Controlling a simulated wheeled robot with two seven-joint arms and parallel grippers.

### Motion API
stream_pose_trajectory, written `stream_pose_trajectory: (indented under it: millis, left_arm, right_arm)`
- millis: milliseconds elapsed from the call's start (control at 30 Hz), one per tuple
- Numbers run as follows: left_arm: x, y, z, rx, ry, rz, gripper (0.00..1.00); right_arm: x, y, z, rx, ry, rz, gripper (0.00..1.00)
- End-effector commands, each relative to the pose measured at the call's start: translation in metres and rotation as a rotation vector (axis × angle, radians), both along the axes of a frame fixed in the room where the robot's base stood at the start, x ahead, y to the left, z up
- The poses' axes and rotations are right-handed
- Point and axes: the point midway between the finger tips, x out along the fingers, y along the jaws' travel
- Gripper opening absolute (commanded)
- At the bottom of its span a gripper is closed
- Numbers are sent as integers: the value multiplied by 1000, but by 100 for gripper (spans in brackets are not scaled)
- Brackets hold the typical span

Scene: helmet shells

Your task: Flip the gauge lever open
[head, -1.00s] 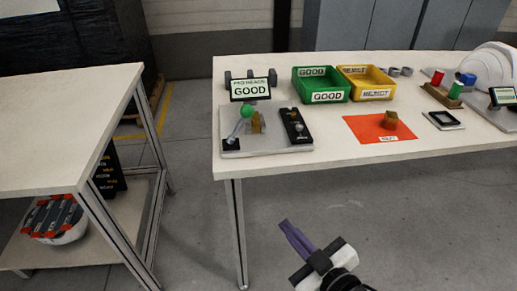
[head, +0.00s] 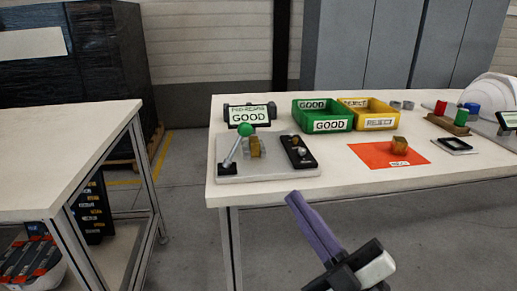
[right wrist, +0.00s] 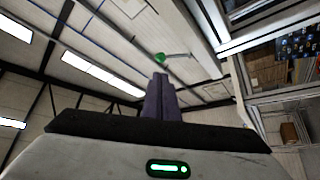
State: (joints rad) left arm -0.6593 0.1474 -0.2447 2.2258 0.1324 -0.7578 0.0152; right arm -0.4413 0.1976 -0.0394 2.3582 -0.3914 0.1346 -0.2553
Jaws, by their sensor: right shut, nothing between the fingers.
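The gauge lever (head: 233,152) is a thin grey rod with a green ball knob (head: 245,130). It leans up to the right on a light grey gauge plate (head: 235,176) at the table's front left corner. A brown-gold part (head: 255,147) stands just right of the lever. My right gripper (head: 292,197) has purple fingers, is shut and empty, and is in front of the table edge, apart from the lever. In the right wrist view the shut fingers (right wrist: 160,80) point up, with the green knob (right wrist: 159,57) beyond their tips. My left gripper is not in view.
A display reading GOOD (head: 250,114) stands behind the gauge. A green bin (head: 322,116) and a yellow REJECT bin (head: 368,115) sit to the right. An orange mat (head: 375,155) holds another brown-gold part (head: 399,145). Another table (head: 60,155) stands at left.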

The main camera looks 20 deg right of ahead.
Motion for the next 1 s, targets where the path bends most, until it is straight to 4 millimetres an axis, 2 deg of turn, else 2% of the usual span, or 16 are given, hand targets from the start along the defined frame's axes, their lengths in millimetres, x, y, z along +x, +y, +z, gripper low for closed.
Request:
stream_pose_trajectory:
  millis: [167,700,1000]
  left_arm:
    - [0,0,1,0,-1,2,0]
    - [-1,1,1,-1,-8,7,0]
    - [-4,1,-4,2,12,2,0]
  right_arm:
    - [13,4,7,1,-4,2,0]
    - [95,25,47,-1,-2,0,0]
    - [120,31,58,1,1,0,0]
